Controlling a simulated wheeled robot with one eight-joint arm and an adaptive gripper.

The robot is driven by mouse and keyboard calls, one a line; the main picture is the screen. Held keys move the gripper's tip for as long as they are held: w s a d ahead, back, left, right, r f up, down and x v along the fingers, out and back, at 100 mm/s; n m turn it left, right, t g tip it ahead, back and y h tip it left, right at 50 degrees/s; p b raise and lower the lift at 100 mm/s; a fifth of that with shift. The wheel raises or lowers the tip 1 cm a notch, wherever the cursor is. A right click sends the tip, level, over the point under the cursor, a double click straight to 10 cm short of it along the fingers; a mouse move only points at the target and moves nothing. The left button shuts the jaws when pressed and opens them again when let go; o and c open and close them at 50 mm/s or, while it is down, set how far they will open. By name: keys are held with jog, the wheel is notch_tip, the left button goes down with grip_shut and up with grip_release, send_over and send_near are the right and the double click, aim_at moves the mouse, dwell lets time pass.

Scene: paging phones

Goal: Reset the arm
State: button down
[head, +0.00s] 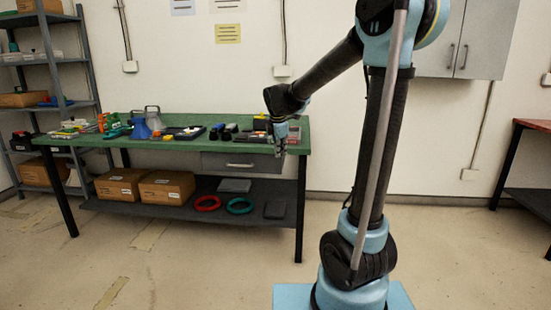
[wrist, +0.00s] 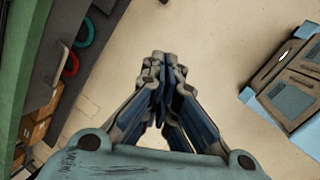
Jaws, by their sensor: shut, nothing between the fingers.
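My gripper (head: 281,148) hangs down at the right end of the green-topped workbench (head: 190,148) in the head view. In the wrist view my gripper (wrist: 162,60) is shut and empty, its fingertips together over bare floor. My arm rises from its base on the right, bends at the top and reaches left. No object is between the fingers.
The workbench holds several tools and parts, with cardboard boxes (head: 167,187) on its lower shelf. A metal shelf rack (head: 50,75) stands left. A grey wall cabinet (head: 465,45) and red-topped table (head: 533,124) are right. The floor in front is clear.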

jog(key=s+d+m, duration=0.5)
jog(key=s+d, duration=0.2)
jog(key=s, duration=0.2)
jog(key=s+d+f+m, duration=0.3)
jog(key=s+f+m, duration=0.1)
jog(key=s, duration=0.4)
jog(key=s+d+f+m+g, duration=0.1)
jog(key=s+d+f+m, duration=0.2)
jog(key=s+m, duration=0.3)
jog(key=s+d+f+m, duration=0.4)
jog(key=s+f+m, duration=0.1)
jog(key=s, duration=0.6)
jog(key=shift+f+m+g+y, duration=0.2)
jog(key=shift+m+g+y, duration=0.15)
jog(key=shift+m, duration=0.25)
jog(key=shift+a, duration=0.1)
